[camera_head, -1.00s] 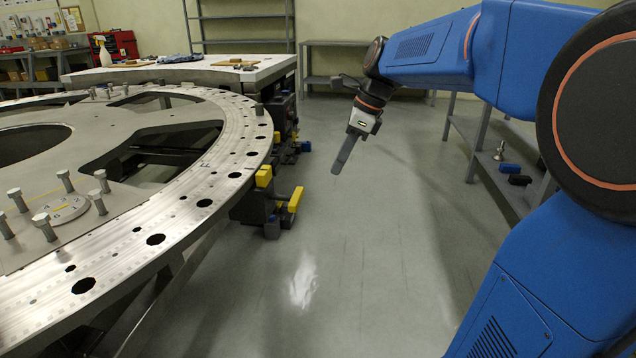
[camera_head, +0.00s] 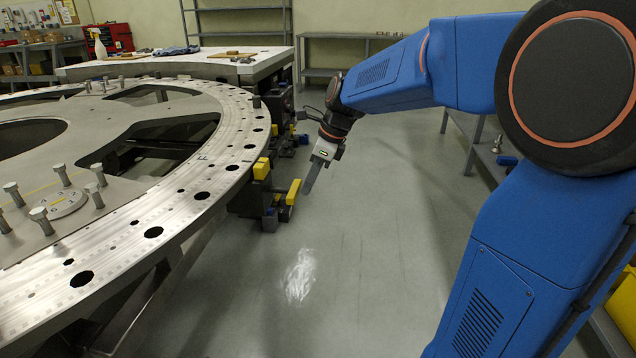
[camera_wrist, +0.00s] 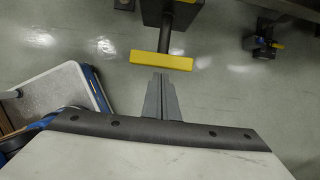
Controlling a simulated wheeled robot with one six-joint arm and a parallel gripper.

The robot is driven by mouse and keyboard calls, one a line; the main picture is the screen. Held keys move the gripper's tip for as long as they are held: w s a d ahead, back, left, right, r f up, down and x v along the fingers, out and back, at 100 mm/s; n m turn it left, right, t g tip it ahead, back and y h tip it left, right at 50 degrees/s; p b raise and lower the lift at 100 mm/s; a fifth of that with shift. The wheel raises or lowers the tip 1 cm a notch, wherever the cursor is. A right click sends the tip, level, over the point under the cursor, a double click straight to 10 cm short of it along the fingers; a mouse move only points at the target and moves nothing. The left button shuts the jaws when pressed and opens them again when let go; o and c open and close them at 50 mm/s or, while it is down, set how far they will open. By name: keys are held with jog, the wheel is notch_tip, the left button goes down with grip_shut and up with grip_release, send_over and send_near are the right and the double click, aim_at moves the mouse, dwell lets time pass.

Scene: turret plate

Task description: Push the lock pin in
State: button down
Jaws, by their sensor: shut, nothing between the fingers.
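A yellow crossbar on a dark rod, which looks like the lock pin's handle (camera_head: 293,191), sticks out of a dark housing (camera_head: 247,200) beside the plate's rim. In the wrist view the yellow crossbar (camera_wrist: 161,61) lies across the top middle, with its rod running up into the dark housing (camera_wrist: 169,11). My gripper (camera_head: 306,191) is shut and empty, pointing down just right of the crossbar. In the wrist view my fingertips (camera_wrist: 161,77) sit just below the bar's middle; I cannot tell whether they touch it.
The large round turret plate (camera_head: 190,212) fills the left, with upright bolts and holes. A second yellow-marked unit (camera_wrist: 263,44) shows at upper right in the wrist view. A workbench (camera_head: 190,66) stands behind.

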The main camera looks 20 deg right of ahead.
aim_at(294, 187)
jog(key=shift+w+a, duration=0.15)
jog(key=shift+a, duration=0.15)
jog(key=shift+w+a, duration=0.45)
jog(key=shift+a, duration=0.3)
jog(key=shift+w+a, duration=0.4)
jog(key=shift+a, duration=0.3)
jog(key=shift+r, duration=0.1)
